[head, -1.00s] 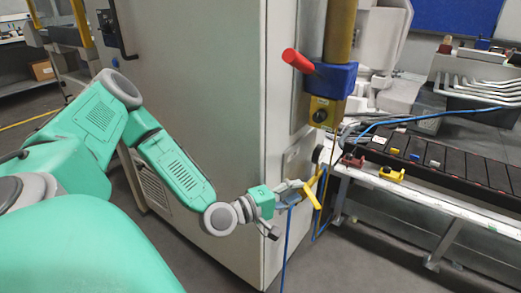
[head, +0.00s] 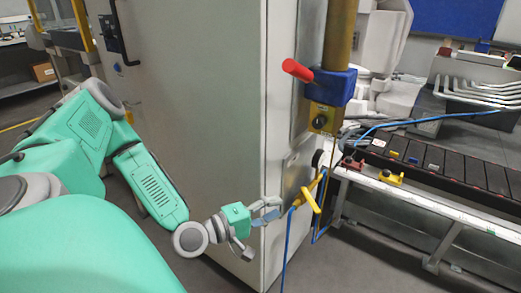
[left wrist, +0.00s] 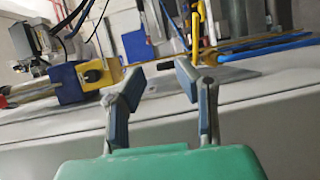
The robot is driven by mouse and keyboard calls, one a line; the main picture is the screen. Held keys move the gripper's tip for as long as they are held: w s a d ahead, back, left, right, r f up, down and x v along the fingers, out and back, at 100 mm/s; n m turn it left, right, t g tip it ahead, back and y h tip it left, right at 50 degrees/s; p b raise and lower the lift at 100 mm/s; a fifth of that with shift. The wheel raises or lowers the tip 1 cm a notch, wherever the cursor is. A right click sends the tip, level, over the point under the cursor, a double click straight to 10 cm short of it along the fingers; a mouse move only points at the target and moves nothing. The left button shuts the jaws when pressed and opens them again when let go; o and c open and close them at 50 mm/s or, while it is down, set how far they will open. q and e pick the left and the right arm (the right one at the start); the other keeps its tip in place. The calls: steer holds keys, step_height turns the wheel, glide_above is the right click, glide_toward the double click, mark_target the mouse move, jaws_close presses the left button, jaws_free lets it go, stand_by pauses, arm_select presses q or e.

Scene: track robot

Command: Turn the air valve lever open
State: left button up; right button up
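The yellow valve lever (head: 311,200), with blue hoses by it, is low on the right edge of the grey cabinet in the head view. It slants down to the right. In the left wrist view the yellow lever (left wrist: 197,35) shows beyond the fingers, near the top. My left gripper (head: 272,208) is just left of the lever, apart from it. In the left wrist view its two blue-padded fingers (left wrist: 165,82) are spread with nothing between them. My right gripper is not in view.
The grey cabinet (head: 215,120) stands close behind my left arm. Above the lever are a blue block (head: 331,84) with a red handle (head: 297,70) and a yellow box with a black knob (head: 322,118). A blue hose (head: 286,250) hangs below. A rail bench (head: 420,195) is at right.

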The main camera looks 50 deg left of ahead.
arm_select(q)
steer(key=shift+p+v, duration=0.35)
steer(key=shift+v, duration=1.55)
steer(key=shift+d+f, duration=0.15)
steer(key=shift+d, duration=0.05)
